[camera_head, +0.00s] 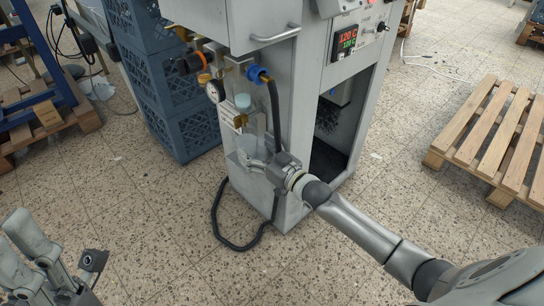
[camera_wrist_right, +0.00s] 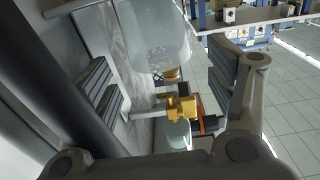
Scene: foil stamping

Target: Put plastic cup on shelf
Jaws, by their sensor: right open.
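A translucent plastic cup (camera_wrist_right: 150,38) shows large in the right wrist view, between and beyond the finger pads. In the head view a clear cup-like shape (camera_head: 246,143) is at the machine's side, by my right gripper (camera_head: 257,160). My right gripper also shows in the wrist view (camera_wrist_right: 165,85); its fingers are wide apart and no grip is seen. A pale blue cup-like part (camera_head: 242,101) sits higher, below the hose fittings. I cannot clearly make out a shelf. My left gripper (camera_head: 40,262) is at the lower left, away from the machine; its opening is unclear.
A wooden pallet (camera_head: 490,135) lies at the right. The front floor is clear.

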